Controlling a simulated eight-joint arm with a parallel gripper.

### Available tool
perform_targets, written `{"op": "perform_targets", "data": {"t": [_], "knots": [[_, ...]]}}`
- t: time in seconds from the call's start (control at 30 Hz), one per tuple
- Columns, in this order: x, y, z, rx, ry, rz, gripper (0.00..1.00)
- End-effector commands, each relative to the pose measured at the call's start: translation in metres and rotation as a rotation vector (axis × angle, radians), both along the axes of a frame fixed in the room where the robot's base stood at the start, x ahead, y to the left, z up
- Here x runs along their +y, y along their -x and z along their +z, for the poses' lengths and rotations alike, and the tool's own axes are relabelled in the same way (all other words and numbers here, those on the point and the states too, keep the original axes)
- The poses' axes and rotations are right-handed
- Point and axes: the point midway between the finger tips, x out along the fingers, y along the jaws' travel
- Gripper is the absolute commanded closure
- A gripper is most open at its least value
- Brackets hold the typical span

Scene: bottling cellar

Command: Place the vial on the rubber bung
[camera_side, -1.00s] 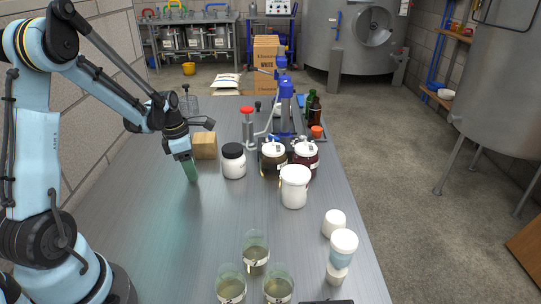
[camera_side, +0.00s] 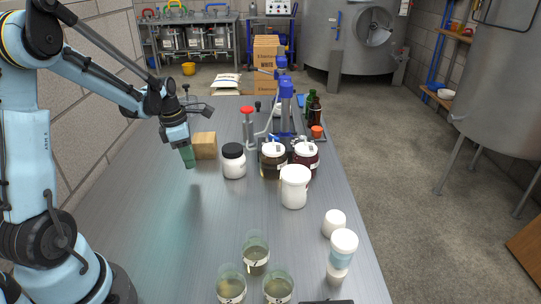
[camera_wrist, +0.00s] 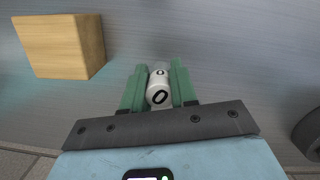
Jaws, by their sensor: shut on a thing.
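My gripper (camera_side: 188,158) hangs above the left part of the steel bench, in front of a wooden block. In the wrist view its green fingers (camera_wrist: 158,92) are shut on a small vial (camera_wrist: 158,88) with a white label marked 0. The vial sits between the fingertips; in the side view the fingers hide it. I cannot pick out the rubber bung for certain. A small orange-red stub (camera_side: 317,131) beside the brown bottle at the bench's back right may be it.
The wooden block (camera_side: 204,145) stands close behind my gripper. A black-lidded white jar (camera_side: 234,165), two dark jars, and a white tub (camera_side: 294,188) stand to the right. Several labelled beakers (camera_side: 255,255) stand in front. The bench's left middle is clear.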

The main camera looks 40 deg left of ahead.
Motion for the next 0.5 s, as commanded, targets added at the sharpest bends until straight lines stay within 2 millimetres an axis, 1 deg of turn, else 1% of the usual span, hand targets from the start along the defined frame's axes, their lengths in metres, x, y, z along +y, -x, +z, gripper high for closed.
{"op": "perform_targets", "data": {"t": [0.03, 0.1, 0.3, 0.5], "knots": [[-0.001, 0.001, 0.011, 0.0, 0.0, 0.0, 1.0], [-0.02, 0.0, 0.018, 0.0, 0.0, -0.007, 1.0], [-0.064, 0.001, 0.044, 0.0, 0.001, -0.007, 1.0], [-0.097, 0.002, 0.064, 0.0, -0.001, -0.005, 1.0]]}}
